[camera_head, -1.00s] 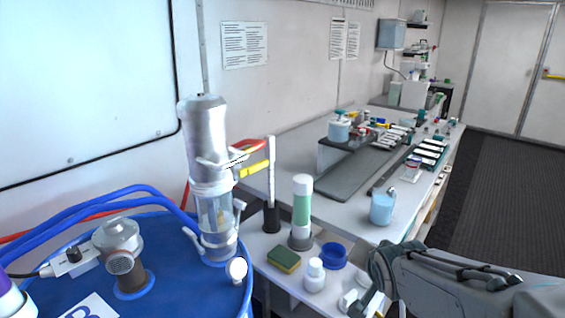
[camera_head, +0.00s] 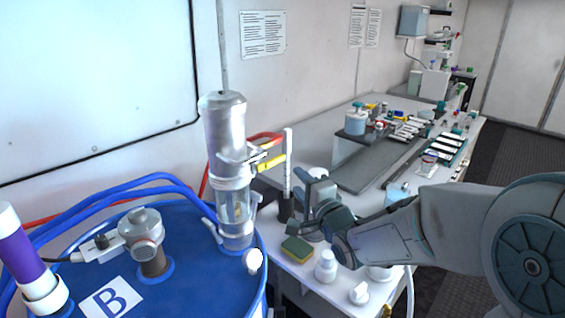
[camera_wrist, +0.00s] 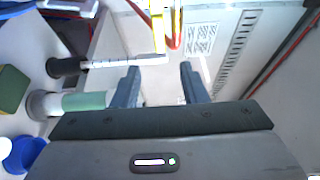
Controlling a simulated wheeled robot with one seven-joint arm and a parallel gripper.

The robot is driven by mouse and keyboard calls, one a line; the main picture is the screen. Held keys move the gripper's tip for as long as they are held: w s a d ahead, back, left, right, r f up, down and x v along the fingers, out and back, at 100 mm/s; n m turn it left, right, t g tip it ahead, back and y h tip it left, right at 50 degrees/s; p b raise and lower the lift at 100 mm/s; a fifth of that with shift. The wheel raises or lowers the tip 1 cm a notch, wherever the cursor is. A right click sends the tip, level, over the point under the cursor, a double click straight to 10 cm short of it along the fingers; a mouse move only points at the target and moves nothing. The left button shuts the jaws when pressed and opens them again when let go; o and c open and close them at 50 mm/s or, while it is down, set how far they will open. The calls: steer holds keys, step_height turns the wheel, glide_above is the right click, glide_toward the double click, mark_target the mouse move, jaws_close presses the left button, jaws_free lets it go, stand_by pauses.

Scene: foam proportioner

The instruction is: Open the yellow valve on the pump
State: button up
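The pump (camera_head: 226,125) is a silver upright cylinder with a clear lower section, standing on a blue drum. The yellow valve (camera_head: 271,162) is a short handle sticking out from its right side, just below a red one (camera_head: 264,141). In the wrist view the yellow valve (camera_wrist: 157,30) is at the top centre, beyond my fingertips. My gripper (camera_wrist: 160,80) is open and empty between its two dark fingers. In the head view my gripper (camera_head: 312,190) is right of the valve and apart from it, near the white stick.
A white stick in a black holder (camera_head: 286,205) stands between pump and gripper; the green bottle (camera_wrist: 82,102) is close by the left finger. Blue hoses (camera_head: 110,196) run behind the drum (camera_head: 195,285).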

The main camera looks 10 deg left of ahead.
mark_target(279, 161)
steer(key=p+x, duration=0.2)
steer(key=x, duration=0.9)
jaws_close()
